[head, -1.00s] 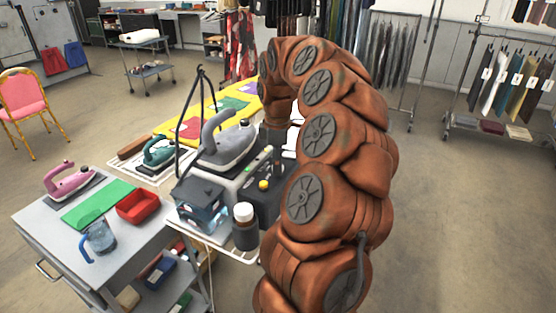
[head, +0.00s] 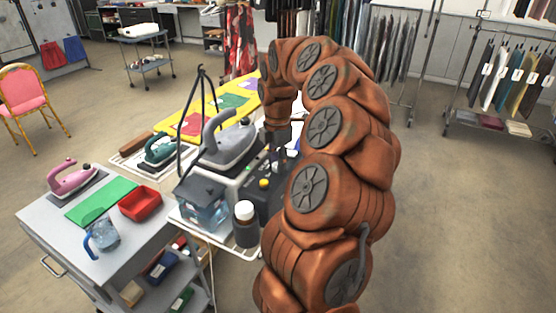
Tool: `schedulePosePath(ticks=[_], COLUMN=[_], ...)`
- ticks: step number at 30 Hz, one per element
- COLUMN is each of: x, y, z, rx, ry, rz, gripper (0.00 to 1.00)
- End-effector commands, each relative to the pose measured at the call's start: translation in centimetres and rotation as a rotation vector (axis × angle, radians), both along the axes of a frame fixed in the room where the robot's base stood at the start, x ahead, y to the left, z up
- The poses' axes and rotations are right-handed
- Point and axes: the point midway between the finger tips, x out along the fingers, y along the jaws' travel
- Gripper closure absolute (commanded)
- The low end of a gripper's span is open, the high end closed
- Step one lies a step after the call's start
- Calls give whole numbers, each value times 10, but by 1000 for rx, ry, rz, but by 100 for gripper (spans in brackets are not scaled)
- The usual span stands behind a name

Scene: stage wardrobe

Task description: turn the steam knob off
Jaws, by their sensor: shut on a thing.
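The steam station is a grey-white unit with a dark front panel (head: 268,205), and a large grey iron (head: 230,142) rests on top. A yellow button (head: 264,183) shows on the panel. My gripper (head: 279,158) reaches down from the arched brown arm to the panel's far end, right of the iron. Its dark fingers are shut on a small part there, which appears to be the steam knob. The fingers hide the knob, so its setting cannot be seen.
A clear water tank (head: 203,200) and a dark bottle with a white cap (head: 246,224) stand at the near end. A black cord stand (head: 201,100) rises beside the iron. A grey trolley (head: 60,226) holds a pink iron, red tray and jug. Floor is free to the right.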

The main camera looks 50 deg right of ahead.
Motion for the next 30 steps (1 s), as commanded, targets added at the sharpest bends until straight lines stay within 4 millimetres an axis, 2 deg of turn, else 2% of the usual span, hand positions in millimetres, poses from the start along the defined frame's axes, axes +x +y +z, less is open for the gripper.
schedulePosePath(ticks=[12, 13, 18, 20, 30], x=[1, 1, 0, 0, 0], y=[-1, -1, -1, 0, 0], z=[1, 1, 1, 1, 2], rx=[-3, -3, -2, -1, -1], ry=[-3, -3, -3, -2, -2], rz=[7, 7, 7, 7, 7], gripper=[100, 64, 47, 41, 40])
